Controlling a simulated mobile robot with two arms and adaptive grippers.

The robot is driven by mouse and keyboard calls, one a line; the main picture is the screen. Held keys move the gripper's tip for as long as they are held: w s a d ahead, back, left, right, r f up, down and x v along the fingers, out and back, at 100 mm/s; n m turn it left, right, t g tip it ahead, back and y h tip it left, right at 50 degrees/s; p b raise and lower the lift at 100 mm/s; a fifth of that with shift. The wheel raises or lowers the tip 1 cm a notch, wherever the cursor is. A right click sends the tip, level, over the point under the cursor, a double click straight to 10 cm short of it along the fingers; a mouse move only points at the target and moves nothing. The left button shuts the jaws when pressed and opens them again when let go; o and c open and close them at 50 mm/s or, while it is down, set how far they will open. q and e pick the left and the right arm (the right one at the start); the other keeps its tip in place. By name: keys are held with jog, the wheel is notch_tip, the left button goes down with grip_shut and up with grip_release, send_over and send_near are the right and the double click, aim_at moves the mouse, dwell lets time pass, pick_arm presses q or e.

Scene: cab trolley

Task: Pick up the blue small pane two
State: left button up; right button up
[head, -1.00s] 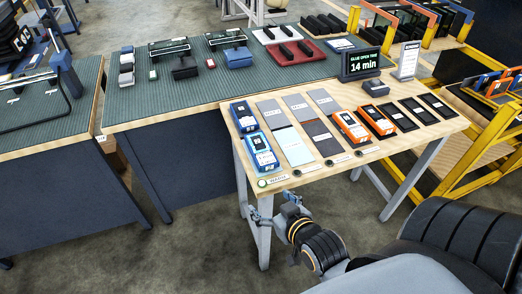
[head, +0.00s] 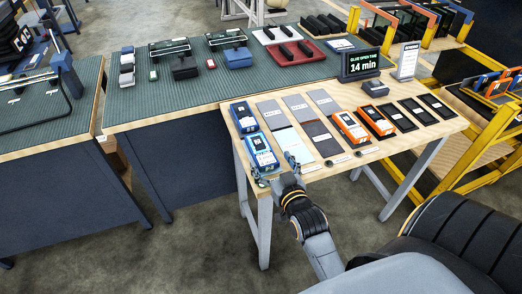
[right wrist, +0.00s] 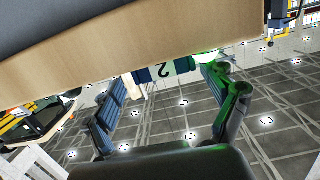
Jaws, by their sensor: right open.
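Two blue-framed pieces lie at the left end of the wooden table (head: 330,167) in the head view: a far one (head: 244,116) and a near one (head: 261,150). I cannot read which is number two. My right gripper (head: 277,174) is open at the table's front edge, just in front of the near blue piece. In the right wrist view, its fingers (right wrist: 165,84) are spread below the table edge. Beyond them a white patch marked "2" (right wrist: 163,70) shows against dark blue; the tabletop hides the rest. My left gripper is not in view.
Orange pieces (head: 350,128), grey plates (head: 297,107) and black frames (head: 400,118) share the tabletop. A display (head: 361,64) stands at its back. A green-topped bench (head: 150,100) adjoins behind, and a yellow rack (head: 493,140) stands at right.

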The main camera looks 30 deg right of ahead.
aim_at(263, 152)
jog(key=x, duration=0.5)
jog(key=shift+w+a, duration=0.1)
jog(key=shift+a, duration=0.25)
jog(key=c, duration=1.2)
jog(key=shift+c, duration=1)
jog(key=shift+r, duration=0.15)
